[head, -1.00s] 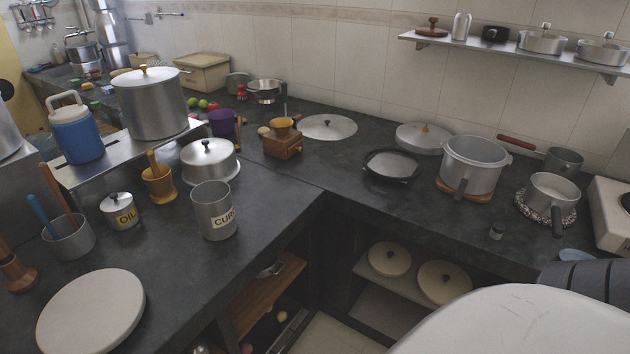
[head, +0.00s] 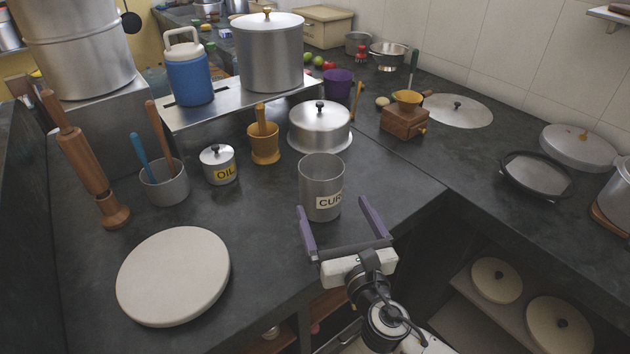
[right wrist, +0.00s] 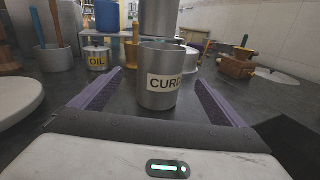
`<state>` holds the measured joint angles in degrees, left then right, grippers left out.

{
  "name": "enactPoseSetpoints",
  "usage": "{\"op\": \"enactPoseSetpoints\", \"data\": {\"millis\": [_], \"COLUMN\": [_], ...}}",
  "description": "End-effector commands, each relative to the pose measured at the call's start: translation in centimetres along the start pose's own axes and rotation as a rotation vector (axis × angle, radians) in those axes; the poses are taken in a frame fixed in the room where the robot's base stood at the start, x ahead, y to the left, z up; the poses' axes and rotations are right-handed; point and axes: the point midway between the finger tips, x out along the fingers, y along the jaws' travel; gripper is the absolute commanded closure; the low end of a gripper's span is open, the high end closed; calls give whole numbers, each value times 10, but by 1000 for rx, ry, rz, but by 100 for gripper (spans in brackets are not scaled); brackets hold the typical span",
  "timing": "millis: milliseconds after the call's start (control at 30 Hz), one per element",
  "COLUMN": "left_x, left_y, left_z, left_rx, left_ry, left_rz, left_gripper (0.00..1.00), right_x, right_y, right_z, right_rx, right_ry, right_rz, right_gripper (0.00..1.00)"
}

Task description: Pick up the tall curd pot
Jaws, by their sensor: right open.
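The tall curd pot (head: 320,180) is an open grey steel cylinder with a pale "CURD" label, upright on the dark counter near its inner corner. In the right wrist view the curd pot (right wrist: 157,92) stands straight ahead, a little beyond the fingertips. My right gripper (head: 335,204) is open, with its two purple fingers pointing at the pot from the front. The fingers (right wrist: 158,82) lie to the left and right of the pot's lower part in the wrist view, with nothing gripped. My left gripper is not in view.
A round pale board (head: 174,275) lies front left. The counter right of the pot is clear up to its edge.

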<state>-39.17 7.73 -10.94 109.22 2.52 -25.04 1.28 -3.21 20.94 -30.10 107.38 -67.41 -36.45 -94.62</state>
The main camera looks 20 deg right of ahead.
Motion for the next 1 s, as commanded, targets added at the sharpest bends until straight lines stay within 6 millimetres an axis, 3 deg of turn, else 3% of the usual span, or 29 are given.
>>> {"op": "enactPoseSetpoints", "data": {"millis": [167,400,733,1000], "left_x": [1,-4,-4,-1], "left_y": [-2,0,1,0], "left_z": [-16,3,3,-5], "left_rx": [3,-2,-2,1], "left_ry": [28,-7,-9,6], "left_rz": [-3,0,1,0], "left_gripper": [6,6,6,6], "right_x": [26,51,94,104], "right_y": [1,0,0,0], "right_z": [7,6,8,8], "right_rx": [-51,-46,-44,-43], "right_ry": [-21,-17,-17,-15], "right_rz": [0,0,-2,0], "right_gripper": [6,6,6,6]}}
